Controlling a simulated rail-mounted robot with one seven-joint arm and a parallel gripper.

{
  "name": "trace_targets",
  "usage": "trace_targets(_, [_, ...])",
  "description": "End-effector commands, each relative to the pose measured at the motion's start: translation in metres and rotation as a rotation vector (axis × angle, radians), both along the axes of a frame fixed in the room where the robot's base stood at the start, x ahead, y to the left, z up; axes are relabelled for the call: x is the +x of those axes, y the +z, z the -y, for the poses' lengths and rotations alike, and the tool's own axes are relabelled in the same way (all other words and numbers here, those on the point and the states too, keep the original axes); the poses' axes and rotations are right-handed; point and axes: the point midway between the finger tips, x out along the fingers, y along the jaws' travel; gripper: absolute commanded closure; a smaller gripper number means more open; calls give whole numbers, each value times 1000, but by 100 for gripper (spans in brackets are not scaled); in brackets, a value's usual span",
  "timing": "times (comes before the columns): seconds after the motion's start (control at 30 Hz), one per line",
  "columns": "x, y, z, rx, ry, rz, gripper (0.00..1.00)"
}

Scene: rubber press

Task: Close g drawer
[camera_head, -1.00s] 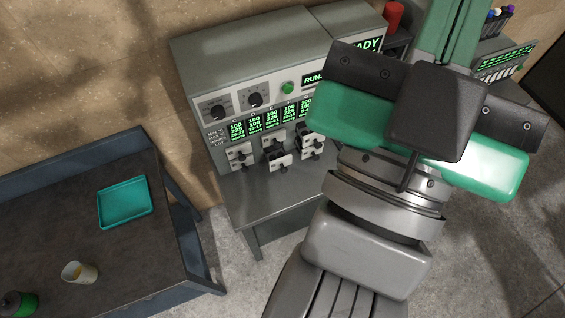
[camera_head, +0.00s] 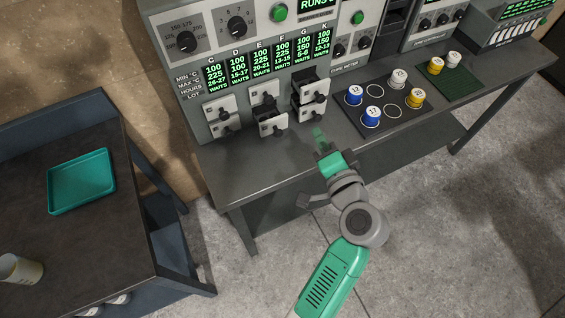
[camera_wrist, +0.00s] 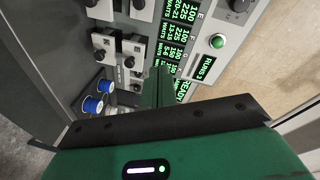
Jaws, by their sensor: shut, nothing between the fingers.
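The press cabinet (camera_head: 195,75) carries small pale drawers with black knobs, in stacked pairs under displays labelled C, D, E, F, G and K. The right-hand pair (camera_head: 311,92), below G and K, stands out from the panel with dark gaps around its fronts. I cannot tell which of the two is the G drawer. The lower middle drawer (camera_head: 272,124) also sticks out. My gripper (camera_head: 319,136) is shut and empty, in front of and below the right-hand pair, apart from it. In the wrist view its fingers (camera_wrist: 158,88) point at the panel, with drawers (camera_wrist: 104,46) to their left.
A dark mat (camera_head: 385,112) with blue, yellow and white-topped jars lies right of my gripper. A green mat (camera_head: 462,80) with more jars is farther right. The bench top (camera_head: 240,168) in front of the left drawers is clear. A side table holds a teal tray (camera_head: 82,180).

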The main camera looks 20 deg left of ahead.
Motion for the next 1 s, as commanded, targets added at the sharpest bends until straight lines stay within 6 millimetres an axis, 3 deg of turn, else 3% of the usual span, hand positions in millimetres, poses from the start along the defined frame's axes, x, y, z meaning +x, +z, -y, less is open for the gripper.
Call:
trace_targets(0.03, [-6,-73,-3,91,31,-82,100])
trace_targets(0.1, [-15,-119,-5,206,61,-167,100])
trace_targets(0.2, [-24,-155,-5,312,83,-239,100])
trace_targets(0.3, [-28,-164,-5,355,90,-264,100])
trace_targets(0.53, [-21,-162,-13,358,91,-264,100])
trace_targets(1.0, [45,-169,-86,356,90,-263,100])
